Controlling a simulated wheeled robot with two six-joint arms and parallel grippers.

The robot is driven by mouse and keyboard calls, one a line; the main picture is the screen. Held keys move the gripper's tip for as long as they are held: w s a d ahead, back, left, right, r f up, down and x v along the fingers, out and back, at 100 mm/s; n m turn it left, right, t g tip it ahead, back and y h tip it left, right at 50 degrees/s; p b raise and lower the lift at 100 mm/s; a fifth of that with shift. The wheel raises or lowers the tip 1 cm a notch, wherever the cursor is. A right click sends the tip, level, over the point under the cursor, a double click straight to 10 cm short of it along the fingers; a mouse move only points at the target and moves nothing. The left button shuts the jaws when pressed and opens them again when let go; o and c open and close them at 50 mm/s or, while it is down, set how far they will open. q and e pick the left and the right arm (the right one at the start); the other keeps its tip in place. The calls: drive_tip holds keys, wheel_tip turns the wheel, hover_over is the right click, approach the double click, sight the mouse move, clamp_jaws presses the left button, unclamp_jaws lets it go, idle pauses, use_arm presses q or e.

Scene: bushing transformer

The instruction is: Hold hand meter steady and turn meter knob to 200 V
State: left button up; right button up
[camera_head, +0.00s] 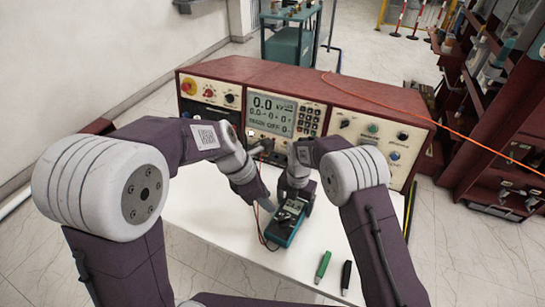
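The hand meter (283,230) is a teal and black handheld unit lying on the white tabletop, tilted in the picture, with red and dark leads at its left side. Its knob is too small and too covered to read its setting. My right gripper (294,198) is over the far end of the meter, its fingers close around or beside the body; I cannot tell if they touch it. My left gripper (262,205) points down just left of the meter, apparently apart from it. The gap between its fingers is not clear.
A red shelf (485,110) stands right. The table's left part is clear.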

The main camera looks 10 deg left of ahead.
drive_tip(key=shift+o, duration=0.6)
drive_tip(key=s+d+r+m+p, duration=0.15)
drive_tip(key=d+r, duration=0.25)
drive_tip(key=r, duration=0.6)
drive_tip(key=d+r+p, duration=0.2)
drive_tip(key=d+r, duration=0.1)
drive_tip(key=r, duration=0.8)
drive_tip(key=s+d+m+p, duration=0.3)
drive_tip(key=s+d+m, duration=0.5)
drive_tip(key=s+m, duration=0.45)
use_arm(q)
drive_tip(key=s+a+m+y, duration=0.3)
drive_tip(key=s+a+m, duration=0.7)
drive_tip(key=m, duration=1.2)
drive_tip(key=shift+s+a+f+y, duration=0.2)
drive_tip(key=shift+a+f+y, duration=0.2)
drive_tip(key=shift+a, duration=0.4)
use_arm(e)
drive_tip(key=s+f+m+t, duration=0.1)
drive_tip(key=s+f+m, duration=0.5)
drive_tip(key=m, duration=1.1)
drive_tip(key=shift+d+m, duration=0.3)
drive_tip(key=shift+m, duration=0.1)
